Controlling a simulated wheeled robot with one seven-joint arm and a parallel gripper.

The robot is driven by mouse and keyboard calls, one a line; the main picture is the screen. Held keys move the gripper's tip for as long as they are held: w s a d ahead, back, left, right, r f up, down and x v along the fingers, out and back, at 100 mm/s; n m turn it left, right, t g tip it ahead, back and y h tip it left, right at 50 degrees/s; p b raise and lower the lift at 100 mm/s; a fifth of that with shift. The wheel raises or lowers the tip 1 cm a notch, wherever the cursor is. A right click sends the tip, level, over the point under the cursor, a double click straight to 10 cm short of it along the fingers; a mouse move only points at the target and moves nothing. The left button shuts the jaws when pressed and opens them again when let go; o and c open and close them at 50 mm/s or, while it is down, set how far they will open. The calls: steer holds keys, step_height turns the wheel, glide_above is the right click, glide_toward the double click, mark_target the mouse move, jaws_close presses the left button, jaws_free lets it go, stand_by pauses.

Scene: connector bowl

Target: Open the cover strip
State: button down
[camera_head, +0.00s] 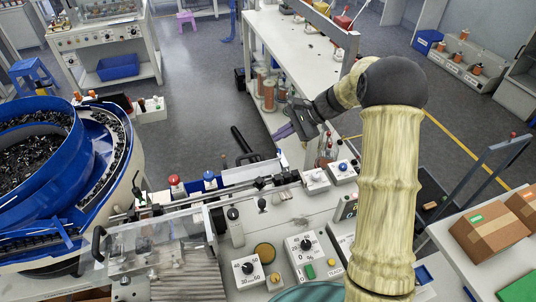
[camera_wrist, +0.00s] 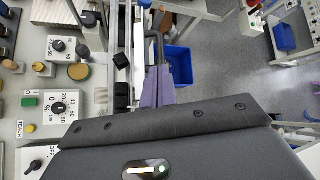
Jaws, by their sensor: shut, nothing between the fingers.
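A narrow pale strip that looks like the cover strip (camera_head: 240,174) runs along the back edge of the machine top in the head view. A black bar handle (camera_head: 241,139) stands up near it. In the wrist view the black handle (camera_wrist: 153,36) lies just beyond my purple fingertips, beside a white strip (camera_wrist: 138,45). My gripper (camera_head: 283,131) is to the right of the handle in the head view. Its purple fingers (camera_wrist: 157,86) are together, with nothing held. I cannot tell whether they touch the handle. My gripper's dark body hides the lower part of the wrist view.
The control panel (camera_head: 280,240) carries knobs and buttons. A clear cover with a black handle (camera_head: 98,243) is at its left, beside the blue bowl feeder (camera_head: 100,165). A white workbench (camera_head: 285,48) stands behind my gripper. A blue bin (camera_wrist: 178,65) is on the floor.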

mark_target(251, 165)
steer(key=d+f+t+y+b, duration=0.1)
steer(key=d+f+t, duration=0.3)
steer(key=f, duration=0.1)
steer(key=shift+s+d+f+n+y, duration=0.2)
steer(key=shift+f+n+y, duration=0.1)
steer(key=shift+f, duration=0.1)
steer(key=shift+a+f, duration=0.1)
steer(key=p+x, duration=0.3)
steer(key=x, duration=0.6)
steer(key=shift+a, duration=0.35)
steer(key=shift+f, duration=0.2)
steer(key=shift+b, duration=0.3)
